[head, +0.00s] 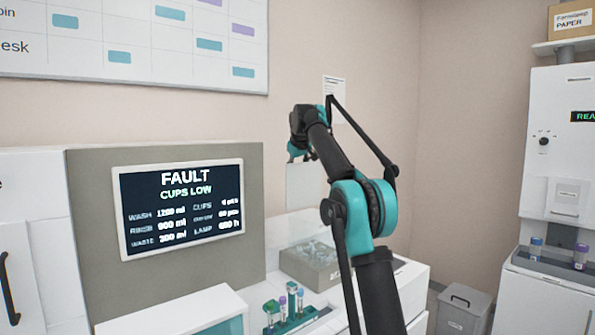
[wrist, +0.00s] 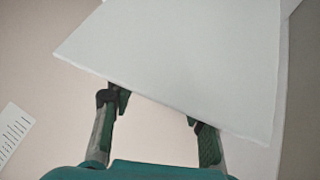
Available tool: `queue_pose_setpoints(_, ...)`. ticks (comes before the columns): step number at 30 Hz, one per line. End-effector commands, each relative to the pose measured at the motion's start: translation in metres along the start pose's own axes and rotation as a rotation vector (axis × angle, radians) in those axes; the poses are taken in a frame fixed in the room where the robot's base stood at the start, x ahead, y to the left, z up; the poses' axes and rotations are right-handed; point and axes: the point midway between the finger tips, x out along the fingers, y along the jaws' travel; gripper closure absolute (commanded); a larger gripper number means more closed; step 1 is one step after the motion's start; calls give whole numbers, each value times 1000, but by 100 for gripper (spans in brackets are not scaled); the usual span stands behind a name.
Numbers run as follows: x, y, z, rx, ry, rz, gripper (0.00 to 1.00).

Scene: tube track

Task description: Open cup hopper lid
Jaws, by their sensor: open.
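A grey box with clear, cup-like pieces in it, which looks like the cup hopper (head: 303,271), stands on the white bench in the head view. A pale flat panel (head: 304,186), likely its lid, stands about upright above and behind it. My gripper (head: 297,153) is high over the bench, just above this panel. In the wrist view, a large pale panel (wrist: 185,60) fills the upper middle, and its edge crosses the tips of my gripper (wrist: 157,110). The fingers are apart, with bare wall showing between them. I cannot tell whether they touch the panel.
A screen (head: 182,205) reads "FAULT, CUPS LOW". A rack of capped tubes (head: 290,318) stands in front of the hopper. A grey bin (head: 462,310) is on the floor at right, beside a white machine (head: 562,150). My arm hides part of the bench.

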Motion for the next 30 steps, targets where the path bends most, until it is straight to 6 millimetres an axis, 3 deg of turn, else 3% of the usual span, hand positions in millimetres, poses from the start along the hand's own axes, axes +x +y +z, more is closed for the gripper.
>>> queue_pose_setpoints(5,-14,0,0,0,0,0,57)
queue_pose_setpoints(19,-101,-1,0,-1,0,-1,57)
queue_pose_setpoints(24,-116,-1,0,-1,0,-1,57)
queue_pose_setpoints(30,-120,-2,0,0,0,-1,57)
